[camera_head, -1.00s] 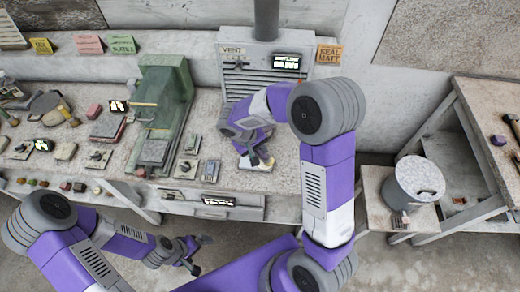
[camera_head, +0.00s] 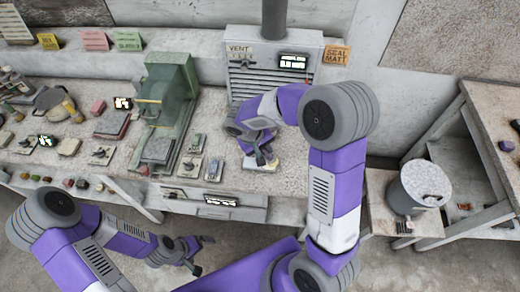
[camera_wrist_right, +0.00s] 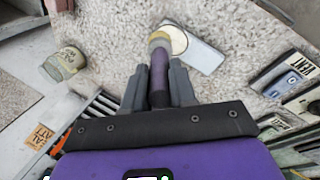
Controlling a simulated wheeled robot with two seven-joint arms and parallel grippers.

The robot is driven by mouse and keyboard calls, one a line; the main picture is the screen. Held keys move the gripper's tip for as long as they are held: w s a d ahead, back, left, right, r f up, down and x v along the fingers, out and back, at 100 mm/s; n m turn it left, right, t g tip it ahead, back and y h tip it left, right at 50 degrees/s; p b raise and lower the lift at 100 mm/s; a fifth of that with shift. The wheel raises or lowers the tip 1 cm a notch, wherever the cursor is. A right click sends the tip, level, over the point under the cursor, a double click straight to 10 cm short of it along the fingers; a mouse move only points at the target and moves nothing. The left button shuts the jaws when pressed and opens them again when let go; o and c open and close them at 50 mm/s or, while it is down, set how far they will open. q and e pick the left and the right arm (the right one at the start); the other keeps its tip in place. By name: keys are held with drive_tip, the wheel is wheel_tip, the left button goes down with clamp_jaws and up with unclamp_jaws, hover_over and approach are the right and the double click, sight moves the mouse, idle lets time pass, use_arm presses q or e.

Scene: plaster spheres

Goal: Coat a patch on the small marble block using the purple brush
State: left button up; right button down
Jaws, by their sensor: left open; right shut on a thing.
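My right gripper (camera_wrist_right: 157,92) is shut on the purple brush (camera_wrist_right: 158,75), whose handle stands between the grey fingers. The brush's pale yellowish tip (camera_wrist_right: 160,39) points away from the gripper. I cannot tell whether the tip touches either. In the head view my right gripper (camera_head: 262,156) is low over the bench by the vent, and the brush is mostly hidden. My left gripper (camera_head: 200,256) is open and empty, in front of the bench.
A slatted vent unit (camera_head: 273,75) stands behind the right gripper. A green machine (camera_head: 168,85) stands to its left, with small switch boxes (camera_head: 203,167) between. A grey bucket (camera_head: 418,187) is on a low stand at right. A jar (camera_wrist_right: 66,62) shows in the right wrist view.

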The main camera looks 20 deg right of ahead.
drive_tip(key=shift+s+d+f, duration=0.2)
drive_tip(key=shift+s+d, duration=0.1)
drive_tip(key=shift+w+a+r, duration=0.1)
drive_tip(key=shift+w+a, duration=0.3)
drive_tip(key=shift+a, duration=0.25)
drive_tip(key=shift+w+a+r, duration=0.1)
drive_tip(key=shift+w+a, duration=0.3)
drive_tip(key=shift+a, duration=0.1)
drive_tip(key=shift+s+d+r, duration=0.1)
drive_tip(key=shift+d+r, duration=0.15)
drive_tip(key=shift+r, duration=0.2)
drive_tip(key=shift+s+d+r, duration=0.25)
drive_tip(key=shift+d+r, duration=0.1)
